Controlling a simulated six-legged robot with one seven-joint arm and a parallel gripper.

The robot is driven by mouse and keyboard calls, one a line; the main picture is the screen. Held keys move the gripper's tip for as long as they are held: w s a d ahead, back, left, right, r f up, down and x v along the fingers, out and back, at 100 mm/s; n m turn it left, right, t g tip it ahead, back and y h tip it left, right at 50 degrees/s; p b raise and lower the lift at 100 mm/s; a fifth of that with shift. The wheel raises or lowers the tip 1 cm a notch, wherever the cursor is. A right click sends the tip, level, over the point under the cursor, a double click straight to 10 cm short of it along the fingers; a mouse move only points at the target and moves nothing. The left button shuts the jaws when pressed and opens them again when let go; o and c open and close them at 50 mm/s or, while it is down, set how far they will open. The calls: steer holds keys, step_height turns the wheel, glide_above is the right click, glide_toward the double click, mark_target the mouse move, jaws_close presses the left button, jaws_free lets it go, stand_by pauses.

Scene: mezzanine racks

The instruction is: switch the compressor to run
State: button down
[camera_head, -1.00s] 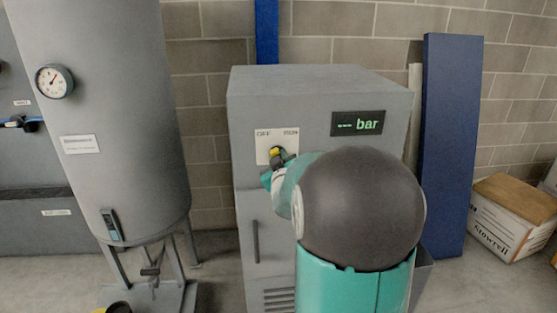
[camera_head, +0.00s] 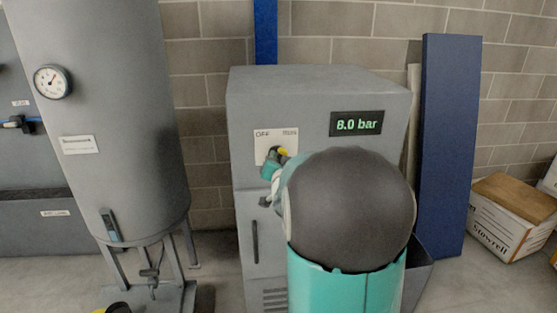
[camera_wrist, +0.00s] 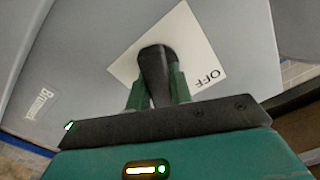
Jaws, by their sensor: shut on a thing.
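The compressor is a grey cabinet (camera_head: 245,120) in the middle of the head view. A pale plate (camera_head: 262,143) on its front reads OFF at left and a small word, likely RUN, at right. The display (camera_head: 357,123) reads 8.0 bar. My arm hides part of the cabinet front.
A grey tank (camera_head: 120,130) with a gauge (camera_head: 52,81) stands at left on legs. A blue panel (camera_head: 447,150) leans at right of the cabinet, and a cardboard box (camera_head: 510,220) lies farther right. The cabinet has a door handle (camera_head: 255,241) below the switch.

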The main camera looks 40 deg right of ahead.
steer(key=shift+m, duration=1.3)
steer(key=c, duration=1.2)
jaws_free()
steer(key=shift+c, duration=0.2)
steer(key=v, duration=1.3)
steer(key=shift+s+a, duration=0.25)
steer(key=shift+s, duration=0.1)
